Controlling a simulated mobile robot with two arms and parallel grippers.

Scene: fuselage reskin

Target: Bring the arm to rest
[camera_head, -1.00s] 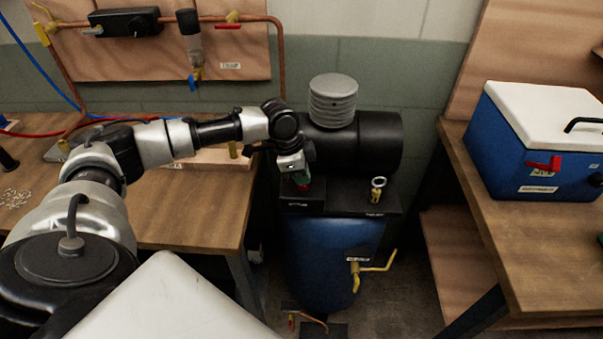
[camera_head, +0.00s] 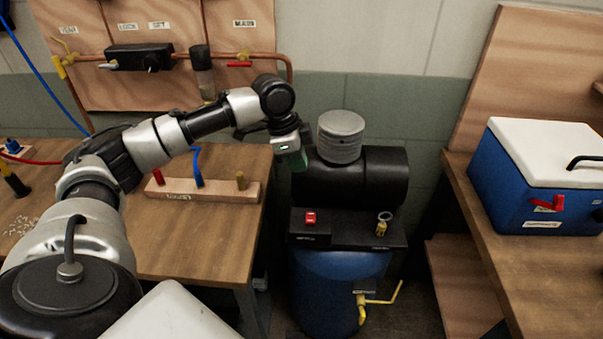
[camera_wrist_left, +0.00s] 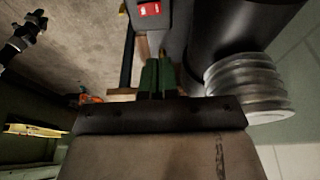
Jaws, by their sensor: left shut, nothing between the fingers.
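My left arm (camera_head: 160,145) reaches in from the left, over the left bench. Its gripper (camera_head: 298,163) hangs above the compressor's top plate, in front of the black cylinder, pointing down. In the left wrist view the two green fingers (camera_wrist_left: 157,78) are together with nothing between them. The red switch (camera_head: 310,218) on the compressor is below the gripper and apart from it; it also shows in the left wrist view (camera_wrist_left: 150,9). My right gripper is not in view.
The compressor has a blue tank (camera_head: 338,285), a black cylinder (camera_head: 375,178), a ribbed grey filter (camera_head: 341,137) and a brass ring fitting (camera_head: 383,222). A wooden block with coloured plugs (camera_head: 215,192) lies on the left bench. A blue cooler (camera_head: 520,190) stands on the right bench.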

